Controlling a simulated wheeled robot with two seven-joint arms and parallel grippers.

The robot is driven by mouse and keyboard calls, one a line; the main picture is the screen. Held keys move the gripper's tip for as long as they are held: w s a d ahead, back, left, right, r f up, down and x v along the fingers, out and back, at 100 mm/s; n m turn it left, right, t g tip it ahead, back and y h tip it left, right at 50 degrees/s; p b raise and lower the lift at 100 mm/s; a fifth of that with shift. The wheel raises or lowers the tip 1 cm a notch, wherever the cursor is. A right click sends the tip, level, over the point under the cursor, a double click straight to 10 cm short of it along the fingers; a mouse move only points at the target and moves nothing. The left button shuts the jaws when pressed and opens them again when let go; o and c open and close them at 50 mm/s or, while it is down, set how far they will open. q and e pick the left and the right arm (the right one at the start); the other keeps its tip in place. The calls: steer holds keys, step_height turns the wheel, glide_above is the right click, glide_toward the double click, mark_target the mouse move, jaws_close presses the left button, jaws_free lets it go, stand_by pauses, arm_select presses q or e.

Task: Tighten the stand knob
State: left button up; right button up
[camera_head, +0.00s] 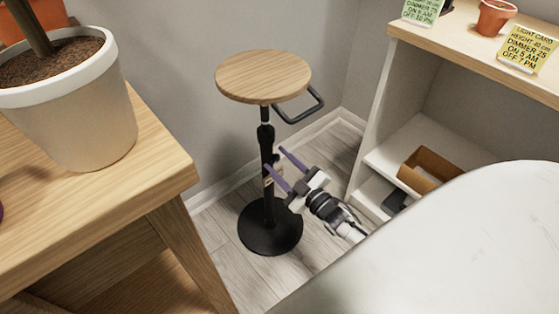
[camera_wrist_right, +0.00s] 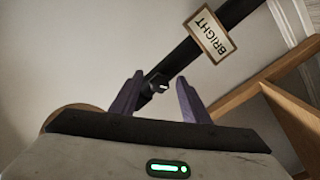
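The stand has a round wooden top (camera_head: 263,76), a black pole (camera_head: 266,139) and a round black base (camera_head: 270,238). My right gripper (camera_head: 275,159), with purple fingers, is open beside the pole, below the top. In the right wrist view, the small black stand knob (camera_wrist_right: 157,84) sticks out from the pole (camera_wrist_right: 183,55) and appears between the two open fingertips, with gaps on both sides. I cannot tell how deep between the fingers it sits. In the head view the knob is too small to make out clearly. My left gripper is not in view.
A "BRIGHT" tag (camera_wrist_right: 208,34) is on the pole near the fingers. A wooden table (camera_head: 150,178) with a potted plant (camera_head: 75,115) stands left. A shelf unit (camera_head: 395,95) with an open cardboard box (camera_head: 425,168) stands right.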

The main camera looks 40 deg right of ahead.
steer(key=shift+s, duration=0.3)
arm_select(q)
steer(key=p, duration=0.1)
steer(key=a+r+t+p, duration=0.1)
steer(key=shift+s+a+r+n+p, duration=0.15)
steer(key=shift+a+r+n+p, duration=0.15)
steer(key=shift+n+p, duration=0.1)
arm_select(e)
steer(key=s, duration=0.9)
steer(key=shift+s+d+f, duration=0.15)
steer(key=shift+s, duration=0.2)
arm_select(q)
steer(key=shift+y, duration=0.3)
